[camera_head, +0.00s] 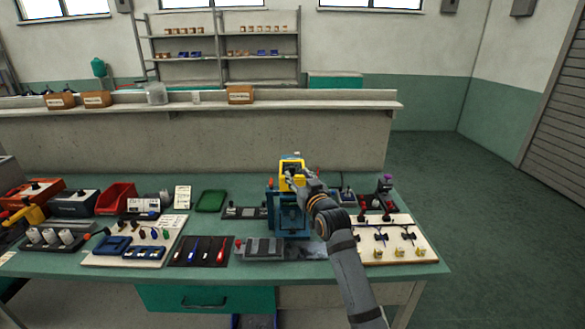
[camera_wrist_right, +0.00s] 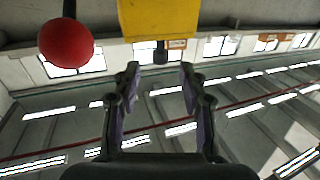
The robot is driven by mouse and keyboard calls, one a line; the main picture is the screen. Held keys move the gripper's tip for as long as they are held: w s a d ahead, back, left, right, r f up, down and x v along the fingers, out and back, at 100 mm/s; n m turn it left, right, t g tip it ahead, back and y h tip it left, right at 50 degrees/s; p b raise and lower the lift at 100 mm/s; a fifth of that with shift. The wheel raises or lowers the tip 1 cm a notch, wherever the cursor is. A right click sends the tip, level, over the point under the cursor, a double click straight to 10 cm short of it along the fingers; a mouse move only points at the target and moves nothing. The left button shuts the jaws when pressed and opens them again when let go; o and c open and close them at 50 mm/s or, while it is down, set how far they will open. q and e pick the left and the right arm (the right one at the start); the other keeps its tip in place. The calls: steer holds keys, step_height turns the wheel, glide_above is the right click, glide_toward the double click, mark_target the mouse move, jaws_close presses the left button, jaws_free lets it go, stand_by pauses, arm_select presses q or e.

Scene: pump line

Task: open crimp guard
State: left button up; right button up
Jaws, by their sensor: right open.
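A blue press (camera_head: 288,222) stands on the green bench with a yellow block (camera_head: 291,167) at its top. The block also shows in the right wrist view (camera_wrist_right: 158,18), with a dark stub (camera_wrist_right: 160,52) below it. I cannot tell for sure which part is the crimp guard. My right gripper (camera_head: 293,181) is in front of the yellow block in the head view and hides part of it and of the press. In the right wrist view my gripper (camera_wrist_right: 160,78) is open and empty, with the stub just beyond and between its fingertips. My left gripper is not in view.
A red ball knob (camera_wrist_right: 66,42) stands left of the yellow block in the wrist view. A pale board (camera_head: 420,240) with small fittings lies right of my arm. A dark mat (camera_head: 212,247) with hand tools, a green tray (camera_head: 211,201) and red bins lie to the left.

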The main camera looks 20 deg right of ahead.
mark_target(294, 170)
steer(key=w, duration=0.5)
steer(key=shift+w+a+p, duration=0.1)
steer(key=shift+w+p, duration=0.2)
steer(key=shift+w, duration=0.1)
jaws_close()
